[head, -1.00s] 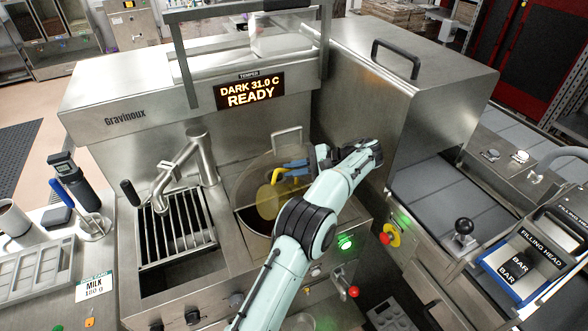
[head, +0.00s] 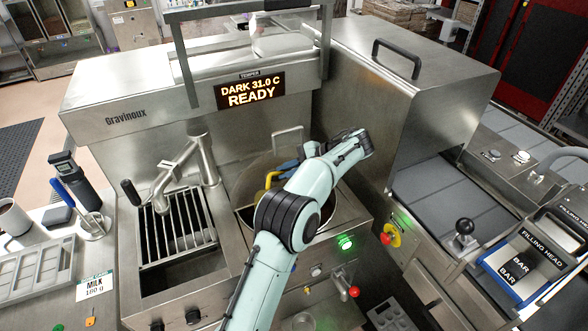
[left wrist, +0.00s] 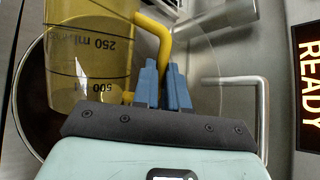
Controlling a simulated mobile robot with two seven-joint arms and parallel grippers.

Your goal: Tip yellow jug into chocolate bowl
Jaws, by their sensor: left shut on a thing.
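My left gripper (left wrist: 164,88) is shut on the handle of the yellow jug (left wrist: 90,45), a see-through measuring jug with 250 ml and 500 marks. In the head view the gripper's blue fingers (head: 287,166) and a bit of the yellow jug handle (head: 269,179) show over the round steel chocolate bowl (head: 243,190). My left forearm hides most of the jug and part of the bowl. The bowl holds something dark. In the left wrist view the bowl's dark inside (left wrist: 38,105) shows behind the jug. I cannot tell the jug's exact tilt. My right gripper is out of view.
A barred grate (head: 175,232) with a steel spout (head: 165,185) above it stands left of the bowl. The temper display (head: 250,91) reads DARK 31.0 C READY. A big steel hood (head: 400,90) stands close on the right. A mould (head: 35,275) lies at far left.

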